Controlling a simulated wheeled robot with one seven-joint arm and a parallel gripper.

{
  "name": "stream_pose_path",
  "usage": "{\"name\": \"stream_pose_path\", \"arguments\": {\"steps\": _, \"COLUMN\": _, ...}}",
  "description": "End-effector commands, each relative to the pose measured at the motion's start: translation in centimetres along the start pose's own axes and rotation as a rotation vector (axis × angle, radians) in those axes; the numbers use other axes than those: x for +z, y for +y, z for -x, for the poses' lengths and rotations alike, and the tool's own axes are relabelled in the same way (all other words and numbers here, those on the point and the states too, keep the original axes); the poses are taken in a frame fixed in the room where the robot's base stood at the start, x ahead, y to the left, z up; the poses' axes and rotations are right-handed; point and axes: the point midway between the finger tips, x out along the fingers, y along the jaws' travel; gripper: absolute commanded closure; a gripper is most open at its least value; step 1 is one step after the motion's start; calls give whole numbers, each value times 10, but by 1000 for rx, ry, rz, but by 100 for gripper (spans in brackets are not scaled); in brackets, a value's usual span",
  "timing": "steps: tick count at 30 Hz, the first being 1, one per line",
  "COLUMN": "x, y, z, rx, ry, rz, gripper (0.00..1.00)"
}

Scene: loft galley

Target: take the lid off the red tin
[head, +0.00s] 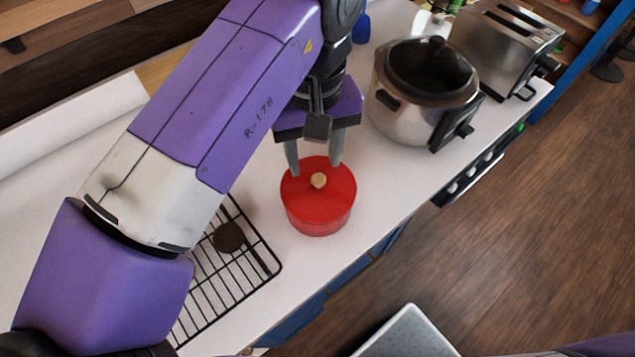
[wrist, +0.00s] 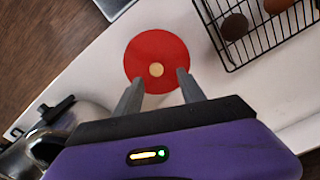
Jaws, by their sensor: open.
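The red tin (head: 318,219) stands upright on the white counter, near its front edge. Its red lid (head: 335,190) sits on top, with a small pale wooden knob (head: 319,181) in the middle. The lid also shows from above in the wrist view (wrist: 150,49), with the knob (wrist: 156,70) near the fingers. My gripper (head: 315,170) is open and empty, its two grey fingers spread behind and above the lid. In the wrist view, the fingertips (wrist: 157,77) lie on either side of the knob. I cannot tell whether they touch the lid.
A black wire rack (head: 232,262) with a dark round item (head: 228,238) lies left of the tin. A steel cooker (head: 418,115) and a toaster (head: 505,45) stand to the right. The counter between tin and cooker is clear.

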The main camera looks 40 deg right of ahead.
Motion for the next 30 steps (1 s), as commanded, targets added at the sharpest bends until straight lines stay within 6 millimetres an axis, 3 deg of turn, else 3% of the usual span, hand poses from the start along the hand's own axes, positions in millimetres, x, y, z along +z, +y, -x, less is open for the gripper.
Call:
{"name": "stream_pose_path", "arguments": {"steps": 10, "x": 2, "y": 6, "z": -44, "rx": 2, "ry": 0, "rz": 1, "gripper": 53}}
{"name": "stream_pose_path", "arguments": {"steps": 19, "x": 1, "y": 6, "z": -50, "rx": 2, "ry": 3, "rz": -1, "gripper": 53}}
{"name": "stream_pose_path", "arguments": {"steps": 20, "x": 1, "y": 6, "z": -50, "rx": 2, "ry": 3, "rz": -1, "gripper": 55}}
{"name": "stream_pose_path", "arguments": {"steps": 27, "x": 1, "y": 6, "z": -50, "rx": 2, "ry": 3, "rz": -1, "gripper": 100}}
{"name": "stream_pose_path", "arguments": {"steps": 30, "x": 1, "y": 6, "z": -50, "rx": 2, "ry": 3, "rz": -1, "gripper": 100}}
